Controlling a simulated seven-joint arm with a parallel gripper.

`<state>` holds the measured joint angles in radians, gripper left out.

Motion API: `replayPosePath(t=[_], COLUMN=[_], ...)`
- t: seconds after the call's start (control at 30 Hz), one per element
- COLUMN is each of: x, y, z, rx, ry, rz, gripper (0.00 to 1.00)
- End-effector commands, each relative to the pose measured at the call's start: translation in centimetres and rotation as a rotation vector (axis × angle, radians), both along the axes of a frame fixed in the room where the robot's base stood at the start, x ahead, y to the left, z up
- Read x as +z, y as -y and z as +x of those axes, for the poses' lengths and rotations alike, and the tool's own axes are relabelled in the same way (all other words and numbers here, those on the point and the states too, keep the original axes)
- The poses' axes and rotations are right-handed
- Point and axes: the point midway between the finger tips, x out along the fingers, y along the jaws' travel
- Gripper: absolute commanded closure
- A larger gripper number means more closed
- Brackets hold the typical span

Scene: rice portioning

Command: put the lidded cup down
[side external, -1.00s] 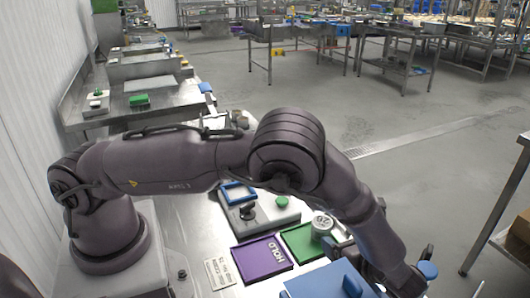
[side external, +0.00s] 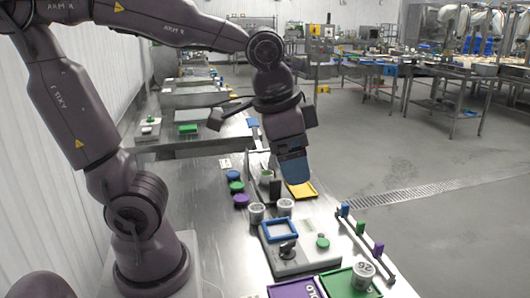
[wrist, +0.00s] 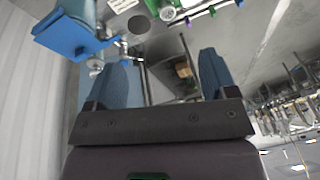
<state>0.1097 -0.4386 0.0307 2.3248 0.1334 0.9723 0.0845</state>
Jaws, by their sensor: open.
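A lidded cup (side external: 363,274) with a pale, marked lid stands upright on the green tray (side external: 341,284) at the bottom right of the side view. My gripper (side external: 294,178) is far behind it, raised above the back of the table and pointing down, with blue fingers. In the wrist view my gripper (wrist: 166,62) has its fingers spread apart with nothing between them. A white cup-like thing with green beside it (wrist: 166,11) shows at the top of that view; I cannot tell whether it is the same cup.
Two more cups (side external: 256,213) (side external: 285,207) stand mid-table. A blue frame (side external: 280,230) sits on a grey device. Blue, green and purple lids (side external: 237,187) lie at the left. A yellow tray (side external: 302,190) is below my gripper. A purple tray (side external: 296,289) adjoins the green one.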

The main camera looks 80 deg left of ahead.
Motion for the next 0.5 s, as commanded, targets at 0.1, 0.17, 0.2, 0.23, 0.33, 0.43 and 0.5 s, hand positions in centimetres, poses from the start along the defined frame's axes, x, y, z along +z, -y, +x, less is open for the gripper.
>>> replayPosePath(t=[0.1, 0.17, 0.2, 0.23, 0.33, 0.43, 0.5], x=[0.7, 0.8, 0.8, 0.8, 0.8, 0.7, 0.8], y=[-0.2, -0.1, -0.1, -0.1, 0.0, 0.0, 0.0], z=[-2.5, -3.3, -3.7, -3.9, -4.3, -4.4, -4.4], rx=[0.103, 0.138, 0.157, 0.168, 0.188, 0.193, 0.192], ry=[0.113, 0.15, 0.171, 0.182, 0.205, 0.208, 0.207], rz=[-0.084, -0.114, -0.131, -0.139, -0.157, -0.162, -0.161], gripper=[0.22, 0.22, 0.22, 0.22, 0.22, 0.22, 0.22])
